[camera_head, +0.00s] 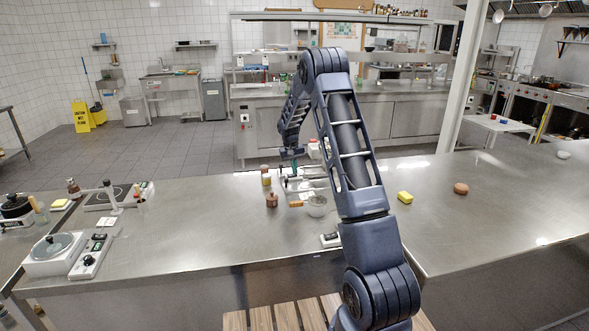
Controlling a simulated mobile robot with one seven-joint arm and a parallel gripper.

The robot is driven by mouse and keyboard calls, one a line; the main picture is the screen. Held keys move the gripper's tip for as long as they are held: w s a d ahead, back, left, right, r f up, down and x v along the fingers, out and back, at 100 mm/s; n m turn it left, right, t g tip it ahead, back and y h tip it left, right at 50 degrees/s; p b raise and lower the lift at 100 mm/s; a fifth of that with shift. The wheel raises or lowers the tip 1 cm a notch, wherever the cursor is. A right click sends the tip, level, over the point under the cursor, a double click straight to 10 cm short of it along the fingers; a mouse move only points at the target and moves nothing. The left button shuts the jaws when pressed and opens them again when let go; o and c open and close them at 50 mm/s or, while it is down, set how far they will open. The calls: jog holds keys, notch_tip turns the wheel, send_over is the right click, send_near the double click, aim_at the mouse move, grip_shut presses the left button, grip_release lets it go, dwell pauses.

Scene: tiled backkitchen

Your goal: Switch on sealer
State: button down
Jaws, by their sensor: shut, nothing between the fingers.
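I cannot tell for sure which thing is the sealer. A long white and grey unit with dark switches (92,256) lies at the counter's near left, beside a white appliance with a round glass lid (52,248). A small white box with a dark panel (328,240) sits at the counter's front edge, partly hidden behind my arm. My gripper (291,168) is shut and empty, pointing down over the far side of the counter, among small items. Its fingertips are small and partly lost against the things behind. Any switch position is too small to read.
Near my gripper stand a brown jar (272,200), a pale bowl (317,206) and small jars (266,176). A yellow sponge (404,197) and a brown round item (461,188) lie to the right. The counter's middle left (200,225) is clear.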

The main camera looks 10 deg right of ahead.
jog(key=shift+d+f+y, duration=0.25)
jog(key=shift+f+y, duration=0.05)
jog(key=shift+y, duration=0.1)
jog(key=shift+a, duration=0.15)
jog(key=shift+r, duration=0.1)
jog(key=shift+a+r, duration=0.15)
jog(key=shift+a, duration=0.6)
notch_tip(320, 180, up, 14)
jog(key=d, duration=0.2)
dwell(0.5)
